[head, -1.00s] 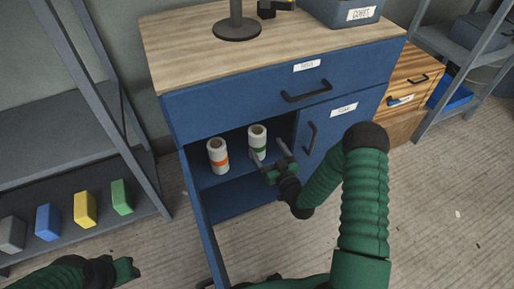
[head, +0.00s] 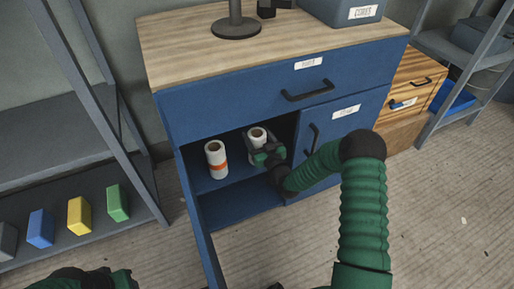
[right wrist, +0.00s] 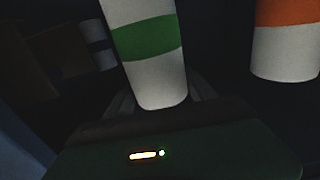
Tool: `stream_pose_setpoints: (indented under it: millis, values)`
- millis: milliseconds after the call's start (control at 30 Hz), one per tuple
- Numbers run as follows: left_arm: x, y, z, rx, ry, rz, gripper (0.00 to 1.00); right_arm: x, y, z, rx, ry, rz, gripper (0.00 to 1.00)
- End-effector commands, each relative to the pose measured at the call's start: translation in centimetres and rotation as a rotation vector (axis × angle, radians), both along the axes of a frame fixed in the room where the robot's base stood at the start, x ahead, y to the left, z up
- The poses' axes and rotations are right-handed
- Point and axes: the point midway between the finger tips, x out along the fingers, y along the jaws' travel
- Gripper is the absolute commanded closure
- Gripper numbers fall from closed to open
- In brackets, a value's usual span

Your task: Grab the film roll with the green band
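The film roll with the green band (head: 257,135) stands upright on the shelf of the open blue cabinet; its lower part is hidden by my right gripper in the head view. My right gripper (head: 262,147) is at this roll, its fingers apart on either side. In the right wrist view the green-banded roll (right wrist: 147,42) is close in front of the palm; dim fingers flank its base, and contact is not clear. My left gripper (head: 122,279) is at the bottom left, mostly cut off.
The cabinet (head: 235,100) has its left door swung open towards me and its right door shut. In the right wrist view another white roll with a dark band (right wrist: 98,42) stands deeper inside. A grey shelf unit (head: 50,130) with coloured blocks is at left.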

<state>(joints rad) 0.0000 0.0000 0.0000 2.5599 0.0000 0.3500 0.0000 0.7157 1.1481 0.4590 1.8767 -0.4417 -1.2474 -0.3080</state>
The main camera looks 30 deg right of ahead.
Motion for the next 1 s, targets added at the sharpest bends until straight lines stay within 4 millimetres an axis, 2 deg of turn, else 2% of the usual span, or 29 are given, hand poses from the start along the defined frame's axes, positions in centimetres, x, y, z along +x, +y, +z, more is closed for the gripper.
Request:
stream_pose_setpoints:
  millis: [67,467,833,1000]
  values:
    - [0.0,0.0,0.0,0.0,0.0,0.0,0.64,0.0,0.0,0.0,0.0,0.0,0.0,0.48]
    - [0.0,0.0,0.0,0.0,0.0,0.0,0.64,0.0,0.0,0.0,0.0,0.001,-0.001,1.0]
    - [0.0,0.0,0.2,0.0,0.0,0.0,0.64,0.0,0.0,0.3,-0.001,-0.002,-0.001,1.0]
    - [0.0,0.0,1.3,0.0,0.0,0.0,0.64,0.0,0.0,1.8,-0.002,-0.003,0.0,1.0]
